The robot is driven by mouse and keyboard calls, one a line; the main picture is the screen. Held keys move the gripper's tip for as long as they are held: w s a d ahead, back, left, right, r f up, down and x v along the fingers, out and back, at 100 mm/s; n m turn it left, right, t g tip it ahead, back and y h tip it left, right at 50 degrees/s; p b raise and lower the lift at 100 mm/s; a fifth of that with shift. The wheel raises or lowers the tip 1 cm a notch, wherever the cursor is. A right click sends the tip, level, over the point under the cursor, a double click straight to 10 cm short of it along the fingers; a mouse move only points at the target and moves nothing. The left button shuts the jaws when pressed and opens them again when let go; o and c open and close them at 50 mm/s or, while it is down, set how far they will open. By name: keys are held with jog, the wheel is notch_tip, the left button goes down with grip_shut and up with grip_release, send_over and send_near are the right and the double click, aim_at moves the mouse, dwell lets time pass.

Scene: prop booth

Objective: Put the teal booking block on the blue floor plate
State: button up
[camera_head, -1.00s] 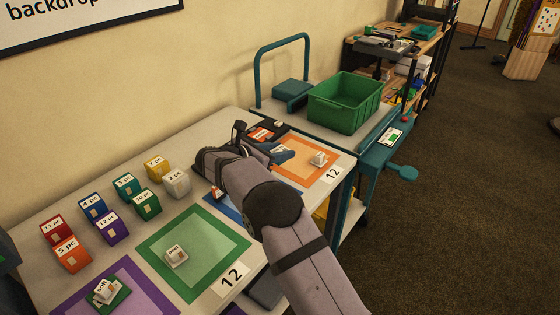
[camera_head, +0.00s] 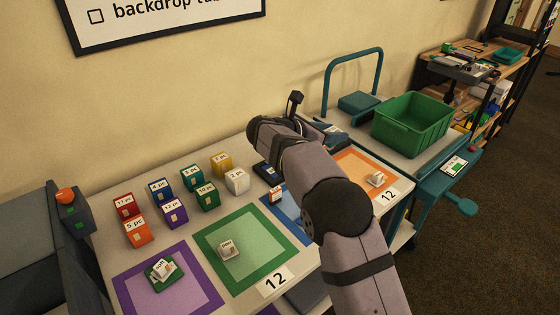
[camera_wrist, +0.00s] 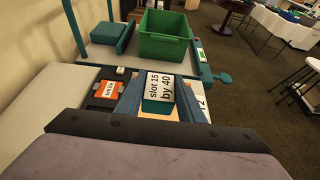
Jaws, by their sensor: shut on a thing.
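The teal booking block (camera_wrist: 158,106) is between the two blue fingers of my gripper (camera_wrist: 159,100) in the wrist view. Its white top label reads "slot 15 by 40". In the head view my gripper (camera_head: 328,132) is over the back right of the table; the arm hides most of it, and I cannot make out the block there. The blue floor plate (camera_head: 291,218) lies between the green and orange plates, partly covered by my arm. A small orange and white piece (camera_head: 276,195) is at its left edge.
Green plate (camera_head: 252,263), purple plate (camera_head: 130,287) and orange plate (camera_head: 358,160) each bear a small piece. Several coloured "pc" blocks, such as a white one (camera_head: 237,182), stand at the back left. A green crate (camera_head: 412,125) stands on the trolley at right.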

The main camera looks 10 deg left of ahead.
jog(key=w+a+f+n+t+y, duration=0.2)
jog(key=a+n+y, duration=0.3)
jog(key=a, duration=0.3)
jog(key=w+a+f+n+t+y, duration=0.2)
jog(key=a+n+y, duration=0.2)
jog(key=a, duration=0.5)
jog(key=shift+w+d+f+b, duration=0.15)
jog(key=shift+f+b, duration=0.2)
jog(key=shift+f, duration=2.2)
jog(key=shift+d+f+b, duration=0.15)
jog(key=shift+f+b, duration=0.2)
jog(key=shift+f, duration=2.2)
jog(key=shift+f+b, duration=0.25)
jog(key=shift+b, duration=0.15)
jog(key=o, duration=1.1)
jog(key=shift+c, duration=0.2)
jog(key=shift+r, duration=0.15)
